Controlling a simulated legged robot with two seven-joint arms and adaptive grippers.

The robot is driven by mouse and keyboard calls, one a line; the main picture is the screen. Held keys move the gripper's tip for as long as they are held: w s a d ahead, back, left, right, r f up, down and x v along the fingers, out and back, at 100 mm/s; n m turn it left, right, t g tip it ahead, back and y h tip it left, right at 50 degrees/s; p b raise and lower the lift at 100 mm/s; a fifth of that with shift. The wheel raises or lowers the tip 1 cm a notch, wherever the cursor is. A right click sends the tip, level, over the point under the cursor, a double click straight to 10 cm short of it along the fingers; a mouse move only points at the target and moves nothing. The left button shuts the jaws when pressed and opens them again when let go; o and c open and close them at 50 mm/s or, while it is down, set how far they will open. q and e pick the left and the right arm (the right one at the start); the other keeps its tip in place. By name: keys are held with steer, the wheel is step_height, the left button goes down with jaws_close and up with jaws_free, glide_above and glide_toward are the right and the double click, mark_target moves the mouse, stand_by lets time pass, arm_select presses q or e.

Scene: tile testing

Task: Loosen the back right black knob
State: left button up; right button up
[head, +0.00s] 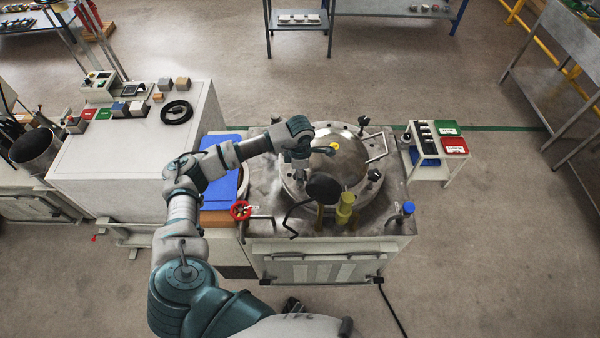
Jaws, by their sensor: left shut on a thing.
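The round steel lid (345,158) sits on top of the grey machine. The back right black knob (363,122) stands at the lid's back right rim, with no gripper on it. Another black knob (374,175) is at the front right rim. My right gripper is not in view.
A yellow fitting (345,207), a black disc (324,187) and a red valve wheel (241,210) are at the machine's front. A blue-capped part (408,208) stands at its front right corner. A small white side table (437,160) is to the right.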

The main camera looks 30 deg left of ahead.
arm_select(q)
steer(key=n, duration=0.5)
steer(key=shift+w+r+n+p, duration=0.1)
steer(key=shift+n+p, duration=0.2)
steer(key=n+p, duration=0.1)
steer(key=n, duration=0.3)
steer(key=shift+n, duration=0.3)
steer(key=n, duration=0.2)
steer(key=shift+r+n+p, duration=0.1)
steer(key=shift+n+p, duration=0.2)
steer(key=shift+n, duration=0.1)
steer(key=n+p, duration=0.1)
steer(key=n, duration=0.3)
steer(key=shift+w+n, duration=0.1)
steer(key=shift+n, duration=0.3)
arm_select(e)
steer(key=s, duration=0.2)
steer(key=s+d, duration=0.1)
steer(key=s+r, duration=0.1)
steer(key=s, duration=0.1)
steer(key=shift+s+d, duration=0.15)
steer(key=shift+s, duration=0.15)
arm_select(q)
steer(key=shift+a, duration=0.1)
steer(key=o, duration=1)
steer(key=shift+c, duration=0.2)
steer(key=shift+o, duration=1)
